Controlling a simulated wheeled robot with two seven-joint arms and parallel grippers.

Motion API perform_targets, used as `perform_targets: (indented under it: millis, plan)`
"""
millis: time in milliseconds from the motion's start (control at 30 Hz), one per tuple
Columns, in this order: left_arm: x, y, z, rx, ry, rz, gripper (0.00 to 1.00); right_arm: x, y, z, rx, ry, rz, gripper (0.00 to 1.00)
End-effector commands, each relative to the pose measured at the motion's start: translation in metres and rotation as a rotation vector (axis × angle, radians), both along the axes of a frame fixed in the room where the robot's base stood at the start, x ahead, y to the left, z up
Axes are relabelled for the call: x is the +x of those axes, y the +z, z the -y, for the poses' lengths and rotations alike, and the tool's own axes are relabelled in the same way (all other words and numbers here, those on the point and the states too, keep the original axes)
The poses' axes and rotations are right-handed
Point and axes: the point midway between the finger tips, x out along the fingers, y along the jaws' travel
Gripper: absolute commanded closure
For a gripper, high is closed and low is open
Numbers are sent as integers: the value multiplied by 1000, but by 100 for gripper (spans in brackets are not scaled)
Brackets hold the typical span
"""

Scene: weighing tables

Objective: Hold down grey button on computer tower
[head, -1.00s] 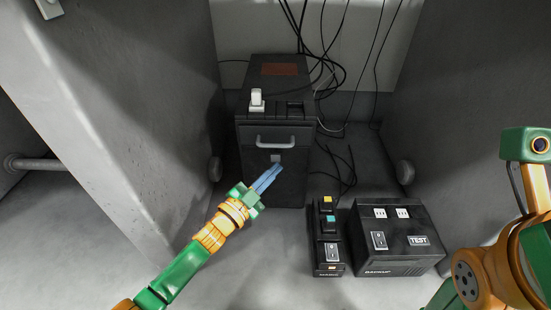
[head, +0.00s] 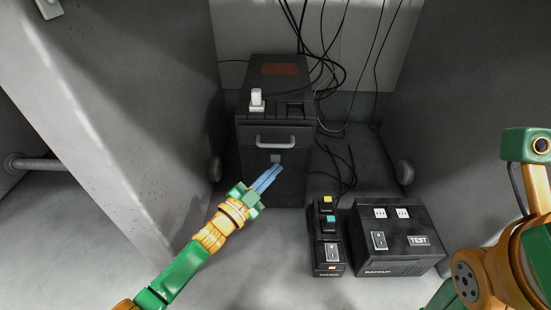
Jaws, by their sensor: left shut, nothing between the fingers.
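The computer tower (head: 258,185) is a dark box at the back middle, with a grey handle across its front. A small grey button (head: 275,158) sits on its front face just below the handle. My left gripper (head: 278,168) is shut and empty, its blue fingers pointing up and right with the tips at or just below the button. I cannot tell whether the tips touch it. My right arm shows at the right edge, but its gripper is not in view.
A white switch (head: 257,98) stands on the tower's top. To the right on the floor are a narrow black box with coloured buttons (head: 327,238) and a black backup box (head: 402,252). Black cables (head: 335,75) hang behind. Grey walls (head: 130,80) flank both sides.

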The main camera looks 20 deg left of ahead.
Motion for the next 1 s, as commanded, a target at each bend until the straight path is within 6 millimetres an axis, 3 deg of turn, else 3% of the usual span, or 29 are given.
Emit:
perform_targets:
  millis: [1000]
  plan:
    - [11, 0, -3, 0, 0, 0, 100, 1, -4, -2, -9, -6, -1, 50]
